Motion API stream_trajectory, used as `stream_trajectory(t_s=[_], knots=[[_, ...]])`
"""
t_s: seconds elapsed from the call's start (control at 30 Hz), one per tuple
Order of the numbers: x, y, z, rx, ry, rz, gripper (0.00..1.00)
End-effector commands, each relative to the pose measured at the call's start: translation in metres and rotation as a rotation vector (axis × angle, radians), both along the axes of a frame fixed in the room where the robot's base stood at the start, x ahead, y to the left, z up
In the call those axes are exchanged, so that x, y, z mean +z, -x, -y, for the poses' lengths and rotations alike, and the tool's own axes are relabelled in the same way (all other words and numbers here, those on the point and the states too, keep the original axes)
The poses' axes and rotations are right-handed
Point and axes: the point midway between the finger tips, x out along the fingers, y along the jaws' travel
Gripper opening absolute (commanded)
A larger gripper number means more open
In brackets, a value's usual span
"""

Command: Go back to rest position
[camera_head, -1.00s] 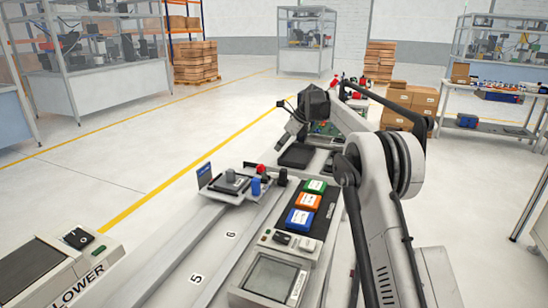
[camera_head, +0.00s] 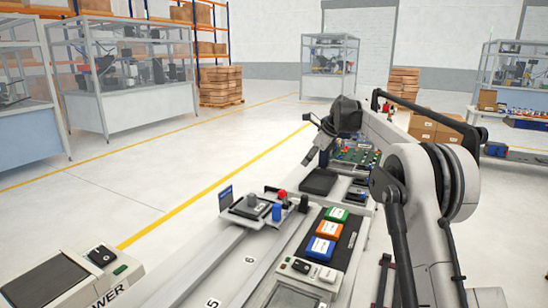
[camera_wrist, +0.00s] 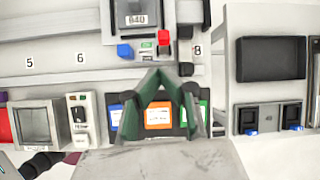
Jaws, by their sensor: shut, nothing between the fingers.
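My gripper (camera_wrist: 157,72) shows in the wrist view with its two green-lined fingers meeting at the tips, shut and empty. It hangs above the bench, over a row of blue, orange and green blocks (camera_wrist: 158,117) on a dark panel. In the head view my grey arm reaches forward over the right side of the bench, and my gripper (camera_head: 312,160) hangs at its far end, small and angled down. The same row of blocks (camera_head: 322,246) lies nearer the camera there.
A fixture with red and blue knobs (camera_head: 260,205) stands on the bench beside the blocks. A screen unit (camera_wrist: 38,126) and a dark tray (camera_wrist: 270,59) are near my gripper. Cardboard boxes (camera_head: 433,129) stand behind my arm. Open floor (camera_head: 130,165) lies to the left.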

Motion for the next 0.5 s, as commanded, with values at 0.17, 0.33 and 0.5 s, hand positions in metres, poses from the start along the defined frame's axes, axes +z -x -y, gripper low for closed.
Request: stream_trajectory(t_s=[0.17, 0.33, 0.5], knots=[[0.028, 0.030, 0.001, 0.099, 0.072, 0.073, 0.00], [0.050, 0.060, 0.001, 0.197, 0.141, 0.140, 0.00], [0.068, 0.093, 0.002, 0.295, 0.213, 0.203, 0.00]])
